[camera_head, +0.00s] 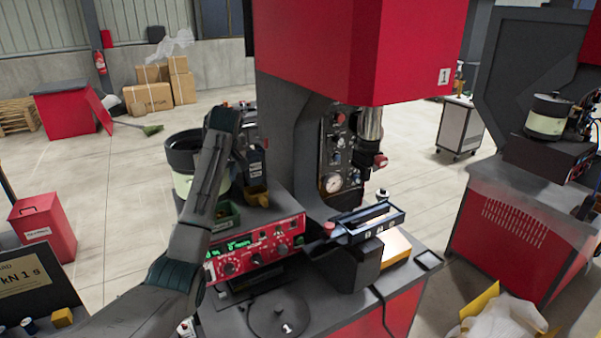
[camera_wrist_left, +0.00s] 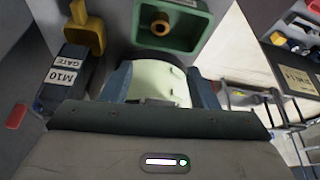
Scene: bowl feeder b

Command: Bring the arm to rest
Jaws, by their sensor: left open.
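My left arm (camera_head: 205,180) rises from the lower left and bends at the bowl feeder; its fingers are hard to make out in the head view. In the left wrist view my left gripper (camera_wrist_left: 157,74) is open. A pale curved surface with a dark rim (camera_wrist_left: 158,82) shows between its fingers, apparently the bowl feeder (camera_head: 183,150); I cannot tell whether they touch. The green tray (camera_wrist_left: 180,28) with a brass-coloured ring part lies just beyond. The dark M10 gate block (camera_wrist_left: 66,78) and a yellow hooked part (camera_wrist_left: 86,28) are to the left. My right gripper is not in view.
A red control box (camera_head: 255,248) with knobs and a green display stands below the arm. The red and grey press (camera_head: 345,45) rises to the right, with a black tray (camera_head: 368,222) before it. A round plate (camera_head: 278,315) lies at the front. Open floor lies left.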

